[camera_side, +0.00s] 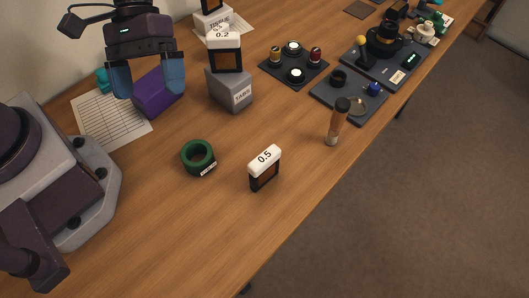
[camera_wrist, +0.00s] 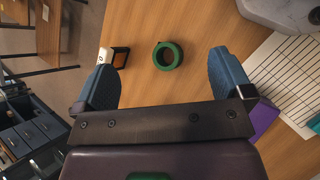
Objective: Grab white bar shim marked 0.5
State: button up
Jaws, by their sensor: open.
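The white bar shim marked 0.5 (camera_side: 265,155) stands upright on the wooden table in the side view, with a dark frame and brown window below its white top. In the wrist view the shim (camera_wrist: 105,55) shows near the left fingertip, partly cut off by that finger, with its mark only partly readable. My gripper (camera_side: 147,88) is open and empty in the side view, high at the upper left, apart from the shim. In the wrist view its blue fingers are spread wide (camera_wrist: 165,72). Another white-topped shim marked 0.2 (camera_side: 224,38) stands on a grey block marked TABS.
A green ring (camera_side: 198,157) lies left of the 0.5 shim. A brown cylinder (camera_side: 338,122) stands to its right. A purple box (camera_side: 158,92) and a ruled sheet (camera_side: 112,121) lie near my gripper. Dark trays (camera_side: 347,101) sit farther back. The table in front of the shim is clear.

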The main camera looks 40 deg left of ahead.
jog(key=w+d+f+n+t+h, duration=0.4)
jog(key=w+d+f+n+h, duration=0.3)
jog(key=d+n+h, duration=0.45)
send_near(266, 164)
jog(key=shift+w+d+f+n, duration=0.2)
jog(key=shift+d+f+n, duration=0.15)
jog(key=shift+d+f, duration=0.7)
jog(key=shift+d+r, duration=0.1)
jog(key=shift+d, duration=0.3)
jog(key=d, duration=0.6)
jog(key=shift+s+d, duration=0.2)
jog(key=shift+d, duration=0.05)
jog(key=c, duration=1)
